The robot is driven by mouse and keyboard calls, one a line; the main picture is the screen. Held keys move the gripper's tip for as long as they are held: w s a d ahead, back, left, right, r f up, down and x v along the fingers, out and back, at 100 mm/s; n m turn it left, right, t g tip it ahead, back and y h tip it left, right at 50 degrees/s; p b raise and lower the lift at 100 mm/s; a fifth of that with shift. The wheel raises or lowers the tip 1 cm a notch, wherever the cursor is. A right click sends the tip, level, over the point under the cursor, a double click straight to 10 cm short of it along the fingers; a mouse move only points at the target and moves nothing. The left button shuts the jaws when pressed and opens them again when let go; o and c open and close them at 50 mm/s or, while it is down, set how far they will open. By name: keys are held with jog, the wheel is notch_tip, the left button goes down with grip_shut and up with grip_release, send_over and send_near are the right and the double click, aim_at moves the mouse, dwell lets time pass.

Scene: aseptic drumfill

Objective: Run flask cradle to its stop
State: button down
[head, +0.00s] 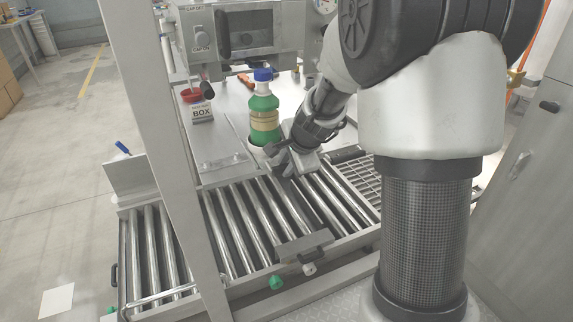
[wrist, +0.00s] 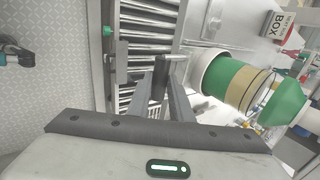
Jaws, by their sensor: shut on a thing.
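A green flask (head: 264,115) with a blue cap and tan label stands upright at the back edge of the roller conveyor. It also shows in the wrist view (wrist: 230,80), with its base in a white ring-like holder (wrist: 201,68), apparently the flask cradle. My gripper (head: 277,158) is low beside the flask, on its right front side in the head view. In the wrist view its fingers (wrist: 163,82) are closed around a small dark upright handle (wrist: 162,66) beside the cradle.
The roller conveyor (head: 235,237) runs across the front, with a grey stop-like plate (head: 303,244) at its near edge. A metal post (head: 158,130) stands at left.

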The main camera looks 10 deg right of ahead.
jog(key=c, duration=1.6)
grip_release()
jog(key=p+v, duration=0.6)
jog(key=v, duration=1.1)
jog(key=shift+s+d+r+p, duration=0.1)
jog(key=shift+s+p, duration=0.05)
jog(key=shift+p, duration=0.2)
jog(key=s+a+r+n+h, duration=0.1)
jog(key=s+a+r+n, duration=0.15)
jog(key=s+n, duration=0.65)
jog(key=s+a+r+n, duration=0.1)
jog(key=s+r+n, duration=0.3)
jog(key=s+n, duration=0.5)
jog(key=r+p, duration=0.5)
jog(key=s+r+m+p, duration=0.1)
jog(key=r+p, duration=0.5)
jog(key=s+r+m+g+p, duration=0.1)
jog(key=r+p, duration=0.4)
jog(key=p, duration=0.1)
jog(key=shift+s+d+r, duration=0.15)
jog(key=shift+s+r, duration=0.05)
jog(key=shift+r, duration=0.1)
